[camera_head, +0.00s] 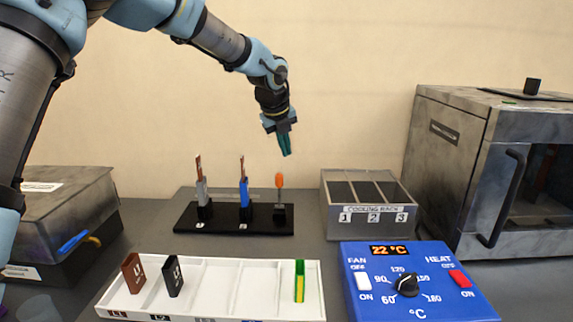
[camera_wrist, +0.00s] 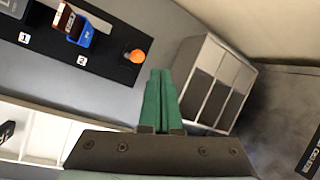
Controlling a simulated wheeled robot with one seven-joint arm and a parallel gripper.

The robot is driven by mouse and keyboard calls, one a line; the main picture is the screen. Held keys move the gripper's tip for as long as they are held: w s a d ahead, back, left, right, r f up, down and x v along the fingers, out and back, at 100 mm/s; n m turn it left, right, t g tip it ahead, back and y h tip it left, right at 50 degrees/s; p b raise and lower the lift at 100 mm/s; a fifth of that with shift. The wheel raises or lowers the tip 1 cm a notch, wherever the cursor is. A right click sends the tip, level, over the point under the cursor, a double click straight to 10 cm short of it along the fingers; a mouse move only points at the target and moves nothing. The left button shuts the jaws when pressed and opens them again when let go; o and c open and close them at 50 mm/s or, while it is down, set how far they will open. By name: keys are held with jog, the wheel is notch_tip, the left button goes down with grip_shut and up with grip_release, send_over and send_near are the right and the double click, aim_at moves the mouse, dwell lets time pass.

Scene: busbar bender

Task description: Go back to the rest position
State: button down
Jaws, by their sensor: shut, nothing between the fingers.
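My gripper (camera_head: 286,153) hangs in the air above the back of the table, between the black stand and the cooling rack. Its green fingers are shut with nothing between them and point down. The fingers (camera_wrist: 160,100) also show closed together in the wrist view. My arm reaches in from the upper left of the head view. The gripper touches nothing.
Below are a black stand (camera_head: 183,221) with upright pieces and an orange-topped tool (camera_head: 279,182), a cooling rack (camera_head: 328,198), a white tray (camera_head: 232,308) and a blue control box (camera_head: 365,298). A grey oven (camera_head: 452,170) stands right; a lidded bin (camera_head: 75,190) left.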

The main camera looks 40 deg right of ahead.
jog(key=shift+r, duration=0.25)
jog(key=shift+w, duration=0.1)
dwell(0.3)
jog(key=w+a+f+n+y, duration=0.1)
jog(key=w+a+f+n, duration=0.15)
jog(key=a+n, duration=0.6)
jog(key=w+a+f+n+y, duration=0.1)
jog(key=w+a+n, duration=0.25)
jog(key=a, duration=0.95)
jog(key=w+a+f+n+y, duration=0.2)
jog(key=a+n, duration=0.5)
jog(key=a, duration=0.3)
jog(key=s+a+f+n, duration=0.1)
jog(key=s+a+n, duration=0.2)
jog(key=a+n, duration=0.3)
jog(key=s+a+f+n, duration=0.1)
jog(key=s+a+n, duration=0.3)
jog(key=a+n, duration=0.3)
jog(key=s+a+f+n+g, duration=0.1)
jog(key=s+a+n, duration=0.3)
jog(key=a, duration=0.7)
jog(key=n, duration=0.2)
jog(key=shift+s+a+f+n+y, duration=0.15)
jog(key=shift+a+f+n+y, duration=0.05)
jog(key=shift+a+n+y, duration=0.1)
